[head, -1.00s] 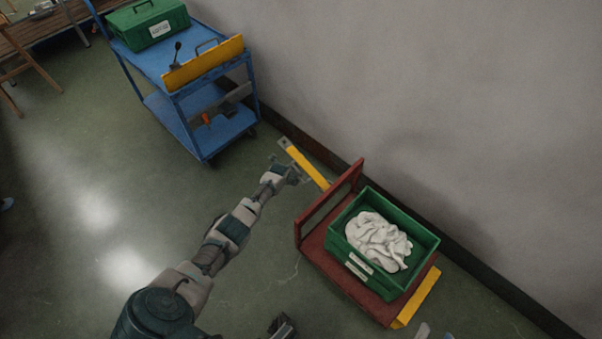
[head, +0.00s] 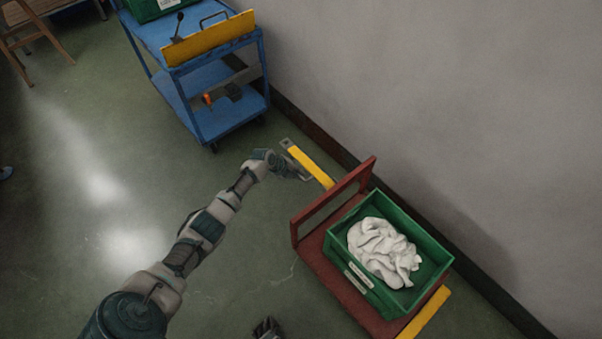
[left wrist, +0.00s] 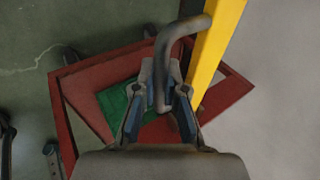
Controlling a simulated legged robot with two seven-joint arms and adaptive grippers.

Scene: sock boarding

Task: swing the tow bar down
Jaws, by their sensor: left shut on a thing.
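The tow bar (head: 312,167) is a yellow bar with a grey end. It sticks out beyond the red end frame of a low trolley (head: 335,205), slanting up and left in the head view. My left gripper (head: 297,171) is beside the bar, near its far end. In the left wrist view its fingers (left wrist: 160,103) are shut on a dark grey bent handle (left wrist: 180,28) joined to the side of the yellow bar (left wrist: 216,45). The bar's lower end is hidden behind the red frame. A dark piece that looks like my right gripper (head: 267,329) is cut off at the bottom edge.
The trolley carries a green crate (head: 432,262) with white cloth (head: 382,250). A grey wall (head: 450,100) runs close along its right side. A blue cart (head: 222,122) with a yellow panel (head: 210,38) stands beyond the bar.

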